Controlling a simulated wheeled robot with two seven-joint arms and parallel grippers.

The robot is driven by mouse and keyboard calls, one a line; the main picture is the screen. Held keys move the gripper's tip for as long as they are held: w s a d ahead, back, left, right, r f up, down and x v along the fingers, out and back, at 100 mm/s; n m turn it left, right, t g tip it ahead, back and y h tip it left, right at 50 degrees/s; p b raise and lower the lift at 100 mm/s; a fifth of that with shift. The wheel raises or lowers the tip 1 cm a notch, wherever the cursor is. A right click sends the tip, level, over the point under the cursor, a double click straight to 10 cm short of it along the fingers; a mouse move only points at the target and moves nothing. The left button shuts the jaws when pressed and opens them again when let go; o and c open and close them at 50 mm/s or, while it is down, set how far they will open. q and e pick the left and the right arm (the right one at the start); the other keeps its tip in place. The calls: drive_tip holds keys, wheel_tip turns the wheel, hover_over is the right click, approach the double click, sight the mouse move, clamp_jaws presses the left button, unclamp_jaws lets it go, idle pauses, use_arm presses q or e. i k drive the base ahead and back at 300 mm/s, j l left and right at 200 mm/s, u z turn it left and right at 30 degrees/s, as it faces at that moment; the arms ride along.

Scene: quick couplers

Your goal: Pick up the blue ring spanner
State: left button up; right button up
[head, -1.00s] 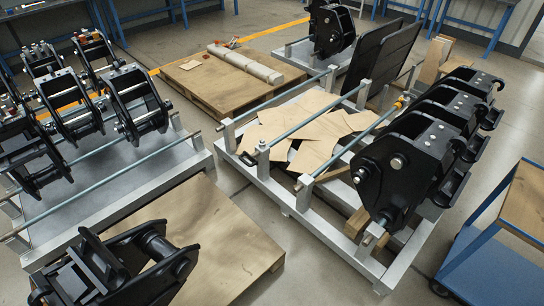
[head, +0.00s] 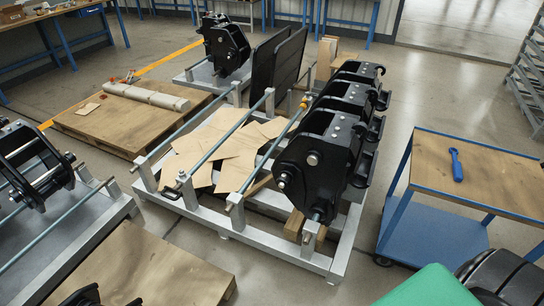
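The blue ring spanner (head: 456,165) lies on the wooden top of a blue trolley (head: 486,184) at the right of the head view. It lies near the middle of the top, pointing roughly away from me. Nothing touches or covers it. Neither of my grippers can be made out. Dark and green parts at the lower right edge may belong to my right arm, well in front of the trolley.
A metal rack (head: 283,252) with black couplers (head: 318,160) and cardboard sheets (head: 231,150) stands left of the trolley. Wooden pallets (head: 150,270) lie further left. A grey shelf (head: 530,75) stands at the far right. Floor (head: 430,100) is open behind the trolley.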

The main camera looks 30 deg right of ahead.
sight(458, 176)
drive_tip(key=i+l+u, duration=0.15)
drive_tip(key=i+l, duration=0.3)
drive_tip(key=i+l+u, duration=0.1)
drive_tip(key=i+l, duration=0.35)
drive_tip(key=l, duration=0.3)
